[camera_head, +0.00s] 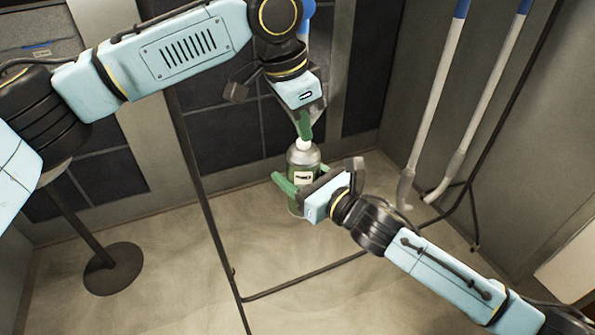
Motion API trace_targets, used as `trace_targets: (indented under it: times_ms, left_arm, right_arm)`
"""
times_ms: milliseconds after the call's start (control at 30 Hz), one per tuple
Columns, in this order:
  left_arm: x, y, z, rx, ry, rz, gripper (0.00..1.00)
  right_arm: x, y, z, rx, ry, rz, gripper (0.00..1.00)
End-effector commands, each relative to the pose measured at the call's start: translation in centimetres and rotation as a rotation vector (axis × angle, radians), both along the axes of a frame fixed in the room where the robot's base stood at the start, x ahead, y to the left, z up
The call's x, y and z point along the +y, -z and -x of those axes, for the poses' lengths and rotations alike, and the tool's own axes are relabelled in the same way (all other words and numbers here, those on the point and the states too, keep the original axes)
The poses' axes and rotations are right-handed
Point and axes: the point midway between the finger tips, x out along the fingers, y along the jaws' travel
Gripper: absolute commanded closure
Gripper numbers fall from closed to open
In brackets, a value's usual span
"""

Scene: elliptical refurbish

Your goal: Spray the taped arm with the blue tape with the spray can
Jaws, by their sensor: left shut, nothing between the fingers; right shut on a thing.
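The spray can (303,157) is dark green and silver with a pale label and a white top, and it stands roughly upright in mid-picture. My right gripper (298,185) is shut on its body, with green fingers around it. My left gripper (304,128) is shut and empty, its green fingertips right above the can's white top; whether they touch it I cannot tell. Two long pale arms hang at the upper right, a left one (436,90) and a right one (490,95), each with blue at its upper end. Their tops are cut off by the picture edge.
A thin dark metal frame (205,205) stands on the floor around the work area, with a low bar (305,275). A round black stand base (113,268) is at the lower left. Another blue piece (308,14) shows partly behind my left arm.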

Motion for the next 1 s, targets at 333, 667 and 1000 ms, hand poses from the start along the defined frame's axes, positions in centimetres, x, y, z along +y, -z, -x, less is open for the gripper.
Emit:
trace_targets:
  times_ms: [333,667,1000]
  left_arm:
    - [0.0,-0.4,0.1,0.006,0.001,-0.005,1.00]
    - [0.0,-3.8,0.0,0.003,0.000,-0.003,1.00]
    - [0.0,-4.9,0.0,0.003,0.000,-0.003,1.00]
  right_arm:
    - [0.1,-0.7,-0.1,-0.013,-0.004,-0.010,0.68]
    - [0.1,-0.5,0.0,-0.009,-0.003,-0.006,0.68]
    - [0.1,-0.4,0.0,-0.006,-0.002,-0.005,0.68]
